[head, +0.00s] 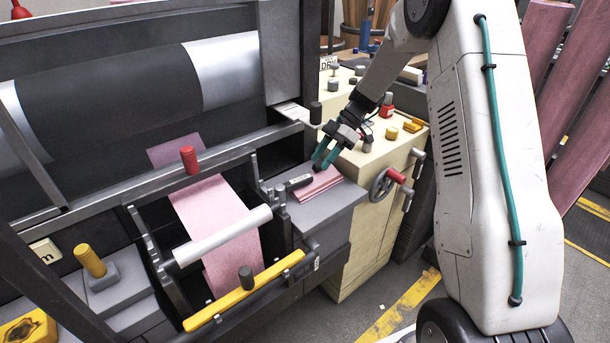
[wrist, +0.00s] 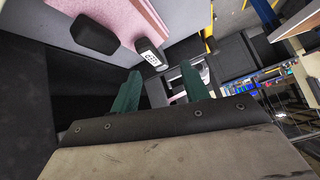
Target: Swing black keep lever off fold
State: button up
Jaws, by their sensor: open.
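The pink fold (head: 322,186) is a flat stack of felt layers on a grey side table. The black keep lever (head: 298,182) is a short dark bar at the left end of the fold; I cannot tell how far it overlaps the felt. My gripper (head: 322,163) has dark green fingers, spread apart and empty, just beyond the fold near its back edge. In the wrist view my gripper's fingers (wrist: 160,76) point toward the fold (wrist: 115,18) at the top. A black block (wrist: 95,36) lies against the felt there, perhaps part of the lever.
A pink web (head: 220,225) runs under a white roller (head: 222,236) at left. A yellow bar (head: 245,290) crosses in front.

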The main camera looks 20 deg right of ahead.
aim_at(303, 178)
jog(key=shift+w+n, duration=0.65)
jog(key=shift+n, duration=0.25)
jog(key=shift+a+f, duration=0.2)
jog(key=x, duration=0.7)
jog(key=shift+w+a, duration=0.15)
grip_shut()
